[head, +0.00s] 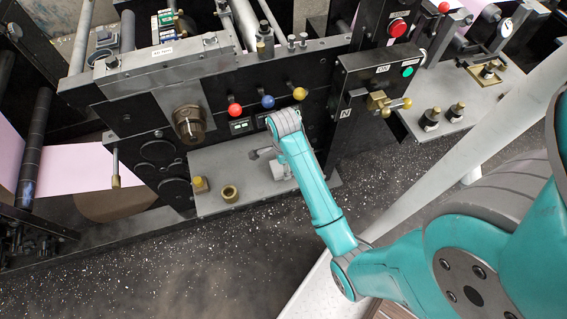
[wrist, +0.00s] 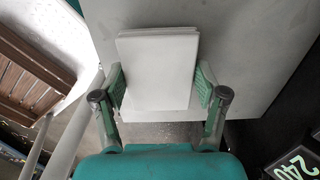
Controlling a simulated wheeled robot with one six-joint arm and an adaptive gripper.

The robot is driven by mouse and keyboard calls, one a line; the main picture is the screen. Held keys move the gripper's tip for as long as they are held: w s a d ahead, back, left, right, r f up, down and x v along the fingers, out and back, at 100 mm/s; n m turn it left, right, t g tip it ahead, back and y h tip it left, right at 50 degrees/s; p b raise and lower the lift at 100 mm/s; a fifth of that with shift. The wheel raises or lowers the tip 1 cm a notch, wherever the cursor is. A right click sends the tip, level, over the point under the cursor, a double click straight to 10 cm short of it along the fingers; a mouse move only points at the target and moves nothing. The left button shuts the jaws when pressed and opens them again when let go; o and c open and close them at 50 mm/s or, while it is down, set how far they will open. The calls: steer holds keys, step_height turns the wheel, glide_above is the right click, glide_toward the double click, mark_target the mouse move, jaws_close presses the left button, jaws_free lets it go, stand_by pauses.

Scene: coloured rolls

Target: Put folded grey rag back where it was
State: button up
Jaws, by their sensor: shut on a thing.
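The folded grey rag (wrist: 158,62) is a pale, flat, layered rectangle in the wrist view. My gripper (wrist: 160,88) is shut on it, with a green-padded finger against each side. Behind the rag is a bare grey plate (wrist: 245,40). I cannot tell whether the rag touches that plate. In the head view my gripper (head: 268,154) is mostly hidden by my teal arm, over the grey shelf (head: 235,165) at the foot of the black machine. I cannot make out the rag clearly there.
On the shelf stand a brass ring (head: 229,193) and a small brass fitting (head: 200,185). Above are red (head: 235,110), blue (head: 268,102) and yellow (head: 300,93) knobs. A brass-handled valve (head: 385,103) juts out at the right. Speckled floor (head: 200,260) lies in front.

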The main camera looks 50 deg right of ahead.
steer(key=shift+f, duration=0.6)
steer(key=o, duration=1.2)
